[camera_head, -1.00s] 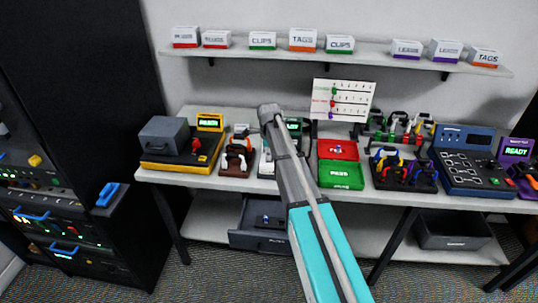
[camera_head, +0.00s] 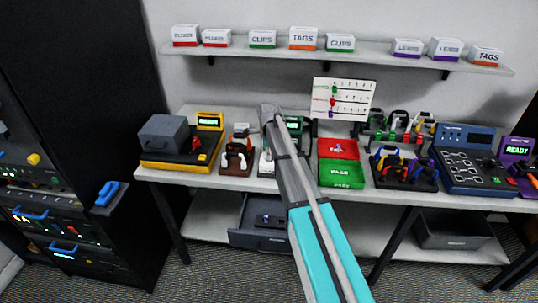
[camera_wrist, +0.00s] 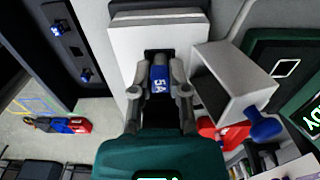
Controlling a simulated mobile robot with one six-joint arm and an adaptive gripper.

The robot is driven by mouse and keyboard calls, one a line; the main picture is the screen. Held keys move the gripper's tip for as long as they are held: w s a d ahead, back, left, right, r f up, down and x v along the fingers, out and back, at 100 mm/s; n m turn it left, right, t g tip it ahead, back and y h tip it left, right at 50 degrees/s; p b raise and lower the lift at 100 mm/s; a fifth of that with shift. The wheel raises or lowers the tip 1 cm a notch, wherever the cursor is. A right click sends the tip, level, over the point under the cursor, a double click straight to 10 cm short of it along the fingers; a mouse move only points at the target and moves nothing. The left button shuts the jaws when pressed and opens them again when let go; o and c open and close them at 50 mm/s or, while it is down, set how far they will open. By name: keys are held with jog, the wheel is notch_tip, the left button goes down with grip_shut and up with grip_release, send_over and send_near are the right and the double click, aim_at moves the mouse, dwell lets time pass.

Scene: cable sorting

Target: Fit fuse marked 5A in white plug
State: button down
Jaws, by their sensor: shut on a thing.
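In the wrist view, a blue fuse marked 5A (camera_wrist: 159,86) is between the two grey fingers of my gripper (camera_wrist: 160,74), which is shut on it. The fuse's far end is at a dark slot in a white block, which looks like the white plug (camera_wrist: 126,48). I cannot tell how deep the fuse sits in the slot. In the head view, my arm hides the gripper and fuse; a white piece, perhaps the plug (camera_head: 266,168), shows beside the arm on the bench.
An open drawer (camera_head: 262,224) under the bench holds small blue pieces. A grey open box-like piece (camera_wrist: 232,80) stands close right of my fingers in the wrist view. A red tray (camera_head: 338,149) and a green tray (camera_head: 341,174) are right of my arm.

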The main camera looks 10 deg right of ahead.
jog(key=shift+f, duration=0.15)
dwell(0.4)
jog(key=c, duration=0.5)
grip_release()
jog(key=shift+c, duration=0.2)
jog(key=o, duration=0.5)
jog(key=shift+o, duration=0.2)
jog(key=shift+w+r+p, duration=0.1)
jog(key=shift+r+p, duration=0.6)
jog(key=shift+r, duration=0.05)
jog(key=shift+c, duration=0.2)
jog(key=shift+o, duration=0.2)
jog(key=shift+r+p, duration=0.4)
jog(key=shift+r, duration=0.1)
jog(key=shift+r+p, duration=2.8)
